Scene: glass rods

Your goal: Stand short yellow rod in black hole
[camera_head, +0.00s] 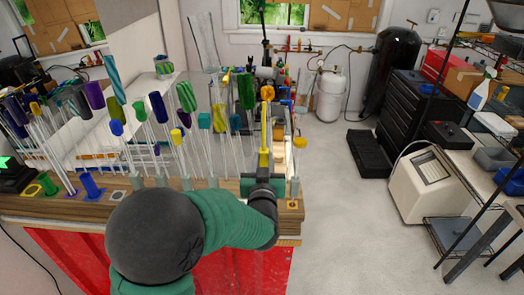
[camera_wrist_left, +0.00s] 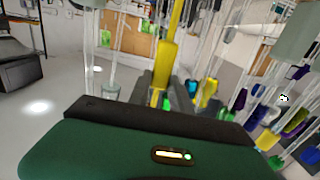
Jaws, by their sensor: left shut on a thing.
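My left gripper (camera_head: 264,178) is over the right part of the wooden rack board (camera_head: 160,203). The yellow rod also shows in the left wrist view (camera_wrist_left: 166,65), between the dark fingers of my left gripper (camera_wrist_left: 167,98). Its lower end is hidden by the gripper. A pale square marker (camera_head: 117,195) lies on the board's front left; I cannot tell if it marks the black hole. My right gripper is not in view.
Several clear rods with coloured tops crowd the rack left of and behind my gripper. Open floor (camera_head: 345,220) lies right.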

